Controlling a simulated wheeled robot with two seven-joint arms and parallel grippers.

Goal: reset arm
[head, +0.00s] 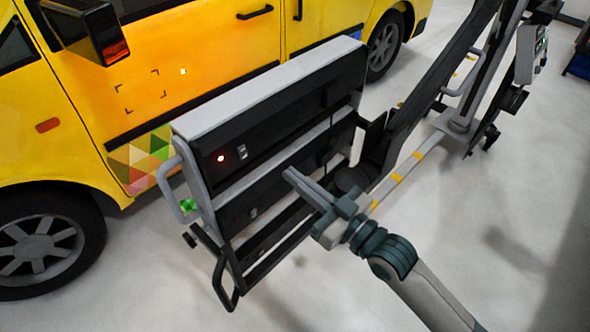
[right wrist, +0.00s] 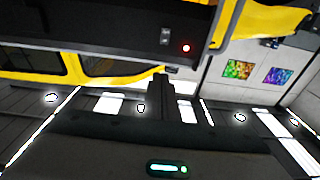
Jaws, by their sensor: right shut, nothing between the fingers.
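My right gripper (head: 290,175) reaches in from the lower right in the head view. Its fingers are shut with nothing between them, pointing up and left in front of the black panel machine (head: 285,130). I cannot tell whether the fingertips touch the machine. In the right wrist view my dark right fingers (right wrist: 160,80) are together, just below the machine's black face (right wrist: 100,25). My left gripper is in neither view.
A yellow van (head: 200,55) stands behind the machine. The machine has a grey side handle (head: 167,185), a lower black handle (head: 222,288) and a lift arm (head: 430,85) at right. Pale floor (head: 480,230) is open at the right.

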